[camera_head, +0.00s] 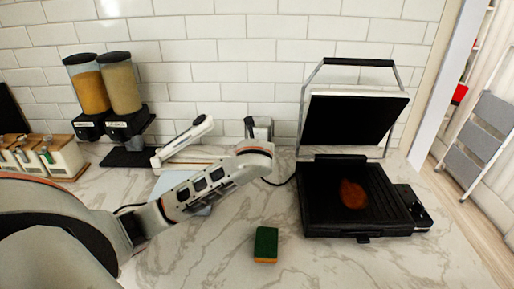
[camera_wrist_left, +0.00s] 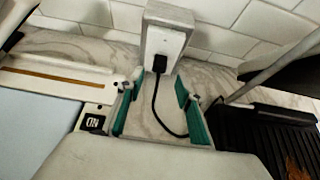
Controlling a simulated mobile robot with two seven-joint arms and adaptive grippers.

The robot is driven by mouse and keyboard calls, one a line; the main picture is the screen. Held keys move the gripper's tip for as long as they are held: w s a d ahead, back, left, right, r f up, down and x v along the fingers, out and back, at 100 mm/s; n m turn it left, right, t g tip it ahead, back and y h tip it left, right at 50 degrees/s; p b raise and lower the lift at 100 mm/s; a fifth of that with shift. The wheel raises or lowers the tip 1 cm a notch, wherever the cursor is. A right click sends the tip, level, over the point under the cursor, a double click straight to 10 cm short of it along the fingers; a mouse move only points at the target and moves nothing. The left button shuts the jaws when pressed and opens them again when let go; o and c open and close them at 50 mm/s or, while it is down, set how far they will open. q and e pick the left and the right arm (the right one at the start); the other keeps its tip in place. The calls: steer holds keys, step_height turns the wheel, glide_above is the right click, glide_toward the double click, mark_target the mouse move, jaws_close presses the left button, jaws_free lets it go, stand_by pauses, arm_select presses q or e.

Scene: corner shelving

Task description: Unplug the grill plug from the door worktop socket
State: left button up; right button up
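The black grill plug (camera_wrist_left: 159,63) sits in the white worktop socket box (camera_wrist_left: 168,36), which stands by the tiled wall; the box also shows in the head view (camera_head: 263,128). A black cable (camera_wrist_left: 160,110) hangs from the plug and curves right toward the grill. The black contact grill (camera_head: 325,212) stands open on the worktop with a reddish-brown piece of food on its plate. My left gripper (camera_wrist_left: 158,92) is open and empty, its teal-padded fingers either side of the view of the plug and cable, in front of the socket. In the head view my arm hides most of it.
A white appliance with a raised arm (camera_head: 184,141) stands left of the socket, close to my left gripper. Two dispensers (camera_head: 123,85) and a box of jars (camera_head: 62,158) are farther left. A green-and-orange sponge (camera_head: 266,243) lies in front. The worktop front right is clear.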

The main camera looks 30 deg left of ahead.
arm_select(q)
steer(key=shift+x, duration=3.55)
jaws_close()
steer(key=shift+s+d, duration=0.15)
steer(key=shift+s, duration=0.05)
steer(key=shift+s+d, duration=0.45)
steer(key=shift+s, duration=0.4)
steer(key=shift+s+d, duration=0.5)
steer(key=shift+s, duration=0.3)
